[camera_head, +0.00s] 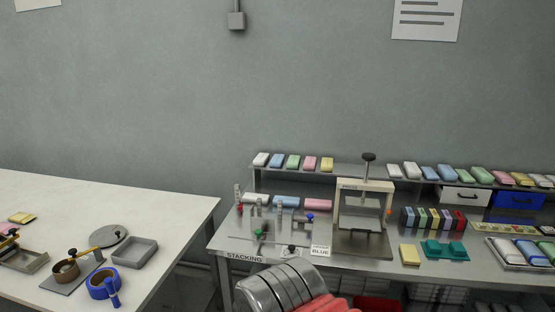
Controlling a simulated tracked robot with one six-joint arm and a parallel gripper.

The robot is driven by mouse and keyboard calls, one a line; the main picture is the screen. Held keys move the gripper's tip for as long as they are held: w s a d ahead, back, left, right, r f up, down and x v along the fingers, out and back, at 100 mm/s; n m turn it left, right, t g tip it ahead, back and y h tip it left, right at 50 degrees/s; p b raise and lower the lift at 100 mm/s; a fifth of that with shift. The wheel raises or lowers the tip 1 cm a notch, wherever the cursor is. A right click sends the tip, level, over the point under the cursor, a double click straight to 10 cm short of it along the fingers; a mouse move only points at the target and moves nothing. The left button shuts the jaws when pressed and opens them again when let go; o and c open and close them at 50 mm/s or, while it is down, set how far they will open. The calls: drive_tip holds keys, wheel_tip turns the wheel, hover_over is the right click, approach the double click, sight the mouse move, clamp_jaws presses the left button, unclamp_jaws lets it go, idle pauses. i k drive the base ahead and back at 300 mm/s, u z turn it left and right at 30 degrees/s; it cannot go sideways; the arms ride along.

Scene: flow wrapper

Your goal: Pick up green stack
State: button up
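Green blocks lie on the raised shelf: one (293,161) in the left row between a blue and a pink block, and others in the right row, such as one (482,175) left of a pink block. I cannot tell which of these is a green stack. The bench has a station labelled STACKING (245,257) and a card reading BLUE (320,251). Ribbed metal and red parts, which seem to be my arm, show at the bottom centre. My gripper's fingertips are not in view.
A press (364,215) stands mid-bench, with a yellow block (409,255) and a teal holder (445,250) to its right. A white table (170,215) at left holds a grey tray (135,252) and blue tape (103,285). A gap separates table and bench.

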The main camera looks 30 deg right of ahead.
sight(293, 162)
drive_tip(key=z, duration=0.2)
drive_tip(key=i, duration=1.15)
drive_tip(key=z, duration=0.4)
